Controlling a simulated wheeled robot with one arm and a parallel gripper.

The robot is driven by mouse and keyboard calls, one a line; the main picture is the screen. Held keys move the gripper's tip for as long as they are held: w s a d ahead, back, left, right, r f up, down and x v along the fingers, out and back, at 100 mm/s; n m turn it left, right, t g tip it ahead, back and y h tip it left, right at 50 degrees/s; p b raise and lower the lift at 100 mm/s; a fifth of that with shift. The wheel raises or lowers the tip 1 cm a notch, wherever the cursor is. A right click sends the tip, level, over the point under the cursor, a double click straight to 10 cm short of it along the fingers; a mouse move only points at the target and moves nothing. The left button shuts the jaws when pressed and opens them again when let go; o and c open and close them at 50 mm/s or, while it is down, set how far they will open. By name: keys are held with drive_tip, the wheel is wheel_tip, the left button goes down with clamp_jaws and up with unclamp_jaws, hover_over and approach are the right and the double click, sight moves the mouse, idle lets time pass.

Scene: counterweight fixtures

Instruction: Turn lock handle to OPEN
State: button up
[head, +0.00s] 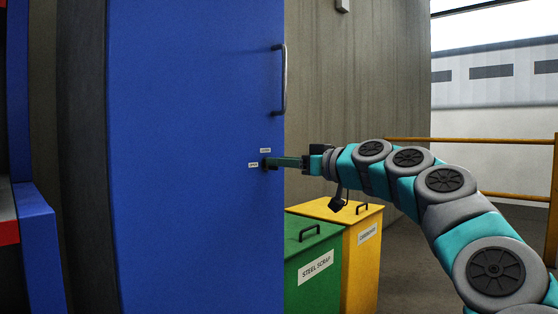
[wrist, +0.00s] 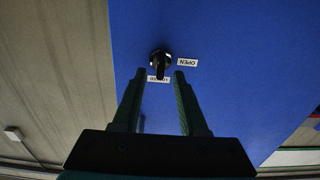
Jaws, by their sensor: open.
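The lock handle (wrist: 160,62) is a small black knob on a blue door (head: 195,120). In the wrist view its lever points down at the white LOCKED label (wrist: 152,79), partly covering it. The OPEN label (wrist: 187,62) is to the right of the knob and appears upside down. In the head view the OPEN label (head: 253,165) is left of the knob, and the other label (head: 265,150) is above. My gripper (wrist: 160,73) is open, its fingertips on either side of the lever with gaps visible; contact with the door cannot be told.
A vertical grey pull handle (head: 283,80) is on the door above the lock. A green STEEL SCRAP bin (head: 308,270) and a yellow bin (head: 362,255) stand below my arm. A yellow railing (head: 470,141) runs behind it.

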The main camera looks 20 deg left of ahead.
drive_tip(key=shift+w+a+r, duration=0.1)
drive_tip(key=shift+w+a, duration=0.15)
drive_tip(key=shift+a, duration=0.4)
drive_tip(key=shift+c, duration=0.3)
clamp_jaws()
